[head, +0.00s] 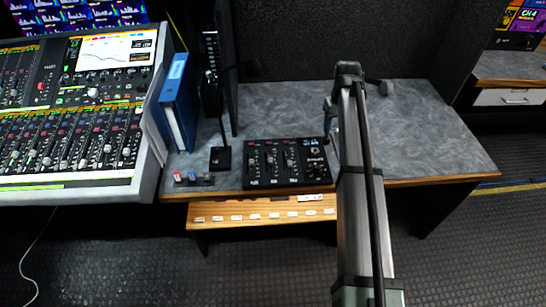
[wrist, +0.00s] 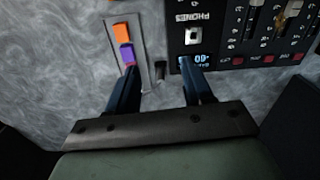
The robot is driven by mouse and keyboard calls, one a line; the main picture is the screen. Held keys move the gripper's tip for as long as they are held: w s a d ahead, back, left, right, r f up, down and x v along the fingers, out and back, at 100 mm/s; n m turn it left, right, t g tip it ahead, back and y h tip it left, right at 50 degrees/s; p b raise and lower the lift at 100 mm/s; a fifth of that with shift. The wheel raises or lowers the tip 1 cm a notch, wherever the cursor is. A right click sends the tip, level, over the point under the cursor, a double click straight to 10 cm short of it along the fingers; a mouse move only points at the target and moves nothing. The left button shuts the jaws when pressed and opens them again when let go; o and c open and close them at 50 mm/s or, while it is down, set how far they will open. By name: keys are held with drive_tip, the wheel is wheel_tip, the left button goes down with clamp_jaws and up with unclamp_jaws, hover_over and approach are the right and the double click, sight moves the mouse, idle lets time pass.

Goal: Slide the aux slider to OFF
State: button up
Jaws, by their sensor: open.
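A black control panel (head: 284,178) lies near the desk's front edge in the head view, with several vertical sliders (head: 271,160) and a small lit display at its right. Its labels are too small to read there, so I cannot tell which slider is the aux one. In the wrist view part of the panel (wrist: 223,48) appears upside down at upper right, with "PHONES" lettering and two slider caps (wrist: 290,10). My gripper (wrist: 160,82) is open and empty, one finger over the panel's display edge, the other over the desk.
An orange and purple piece (wrist: 123,42) sits on a strip beside the panel in the wrist view. A gooseneck microphone base (head: 220,159), small coloured switches (head: 192,178) and a blue binder (head: 179,100) stand left of the panel. A big mixing console (head: 75,110) fills the far left.

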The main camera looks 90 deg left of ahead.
sight(271, 160)
drive_tip(key=s+d+r+n+g, duration=0.1)
drive_tip(key=s+d+n+g, duration=0.1)
drive_tip(key=s+n, duration=0.65)
drive_tip(key=s+d+r+n+g, duration=0.1)
drive_tip(key=s+d+n+g, duration=0.15)
drive_tip(key=s+n, duration=0.6)
drive_tip(key=x, duration=0.8)
drive_tip(key=a+x, duration=0.1)
drive_tip(key=x, duration=0.3)
drive_tip(key=shift+w+f, duration=0.2)
drive_tip(key=shift+f, duration=0.2)
clamp_jaws()
drive_tip(key=shift+d, duration=0.1)
